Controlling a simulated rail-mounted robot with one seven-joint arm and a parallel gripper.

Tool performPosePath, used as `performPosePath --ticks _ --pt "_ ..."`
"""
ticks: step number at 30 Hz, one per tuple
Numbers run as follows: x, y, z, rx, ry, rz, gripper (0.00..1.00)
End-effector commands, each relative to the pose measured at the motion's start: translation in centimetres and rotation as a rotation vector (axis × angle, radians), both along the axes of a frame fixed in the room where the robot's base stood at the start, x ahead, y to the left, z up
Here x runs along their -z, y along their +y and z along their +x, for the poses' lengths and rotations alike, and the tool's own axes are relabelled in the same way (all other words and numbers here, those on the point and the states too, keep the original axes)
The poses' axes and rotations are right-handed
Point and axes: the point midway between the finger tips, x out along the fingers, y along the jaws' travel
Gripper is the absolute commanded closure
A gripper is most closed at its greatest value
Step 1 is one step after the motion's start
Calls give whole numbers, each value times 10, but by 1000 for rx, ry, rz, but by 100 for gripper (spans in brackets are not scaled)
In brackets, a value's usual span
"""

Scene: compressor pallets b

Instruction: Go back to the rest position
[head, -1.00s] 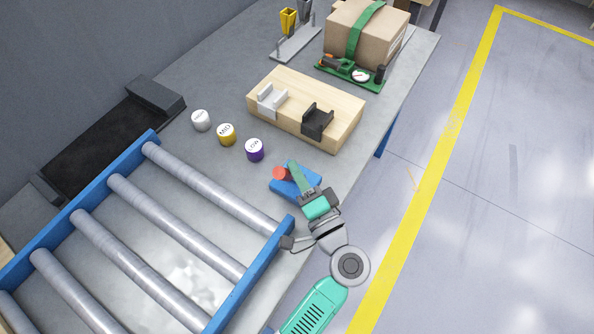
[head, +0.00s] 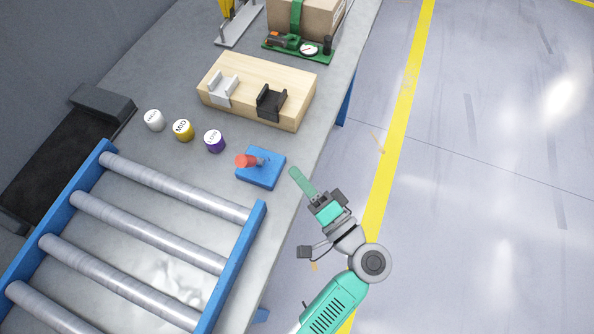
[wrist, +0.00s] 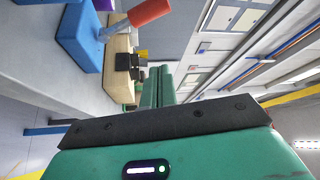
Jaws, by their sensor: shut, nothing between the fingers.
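My gripper (head: 296,175) is shut and empty. In the wrist view the closed fingers (wrist: 160,88) point away from the camera. To the gripper's left in the head view, a blue block (head: 262,172) with a red-handled lever (head: 245,160) sits on the table, apart from the fingers. The block (wrist: 80,35) and the red handle (wrist: 149,11) also show in the wrist view.
A roller conveyor with a blue frame (head: 236,262) stands at the lower left. White (head: 154,120), yellow (head: 183,130) and purple (head: 214,141) labelled knobs lie on the table. Behind are a wooden block (head: 236,108) with two holders and a strapped carton (head: 320,14). Floor to the right is clear.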

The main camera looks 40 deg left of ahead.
Motion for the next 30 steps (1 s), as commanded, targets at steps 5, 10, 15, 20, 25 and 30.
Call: performPosePath --ticks 5,10,15,20,25,30 --pt "0 0 0 0 0 0 100" --pt "0 0 0 0 0 0 100" --pt "-25 0 24 86 -112 -129 100" --pt "-121 -38 94 469 -474 -466 100" --pt "-253 -106 117 931 -817 -664 100" --pt "-385 -174 74 1387 -1104 -738 100"
